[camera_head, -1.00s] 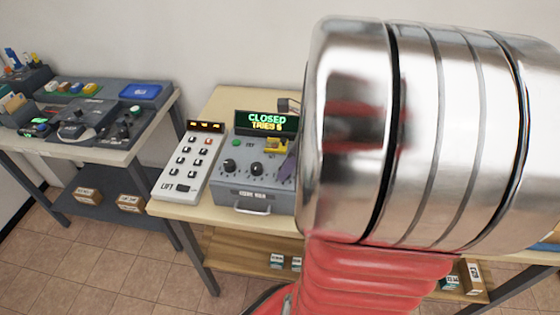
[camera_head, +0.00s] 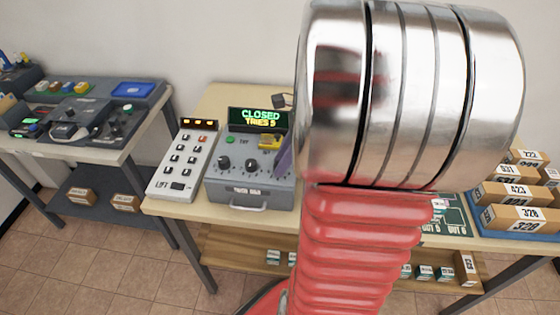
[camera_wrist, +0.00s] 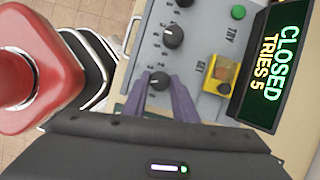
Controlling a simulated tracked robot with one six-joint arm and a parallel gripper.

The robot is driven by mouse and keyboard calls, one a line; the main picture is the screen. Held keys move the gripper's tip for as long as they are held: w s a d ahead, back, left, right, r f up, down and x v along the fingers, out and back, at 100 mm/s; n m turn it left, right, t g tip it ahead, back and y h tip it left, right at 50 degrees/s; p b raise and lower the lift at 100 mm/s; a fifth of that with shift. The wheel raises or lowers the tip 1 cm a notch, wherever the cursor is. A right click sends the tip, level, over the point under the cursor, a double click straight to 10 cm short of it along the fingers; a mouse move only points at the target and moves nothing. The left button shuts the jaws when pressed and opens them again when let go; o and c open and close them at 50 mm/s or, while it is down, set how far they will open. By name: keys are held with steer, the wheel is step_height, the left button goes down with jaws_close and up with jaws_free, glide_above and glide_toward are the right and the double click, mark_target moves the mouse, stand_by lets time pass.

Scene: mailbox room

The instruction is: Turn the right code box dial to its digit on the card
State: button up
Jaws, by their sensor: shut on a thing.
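The grey code box (camera_head: 233,188) stands on the table, its display (camera_head: 259,119) reading CLOSED, TRIES 5. Its left dial (camera_head: 224,162) and middle dial (camera_head: 252,164) show in the head view; the right one is behind my purple fingers. In the wrist view the box appears turned sideways, and the right dial (camera_wrist: 160,79) is lowest, below the middle dial (camera_wrist: 173,36). My gripper (camera_wrist: 161,85) has its two purple fingers on either side of the right dial, shut on it. The dial's digit cannot be read. I cannot make out the card.
A white keypad marked LIFT (camera_head: 182,162) stands left of the box. A green button (camera_wrist: 238,12) and a yellow switch (camera_wrist: 221,75) sit close to my fingers. Numbered cartons (camera_head: 515,215) stand in a blue tray at right. Another table (camera_head: 140,135) is at far left.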

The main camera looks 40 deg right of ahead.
steer(key=n, duration=0.2)
steer(key=n+g, duration=0.1)
steer(key=n, duration=0.1)
steer(key=shift+f+g+y, duration=0.2)
steer(key=shift+g+y, duration=0.1)
steer(key=o, duration=1)
steer(key=shift+r, duration=0.1)
steer(key=shift+o, duration=0.2)
steer(key=shift+d+r, duration=0.1)
steer(key=shift+d+r, duration=0.2)
steer(key=shift+r, duration=0.25)
steer(key=v, duration=1.2)
steer(key=shift+d+r, duration=0.2)
steer(key=shift+s, duration=0.15)
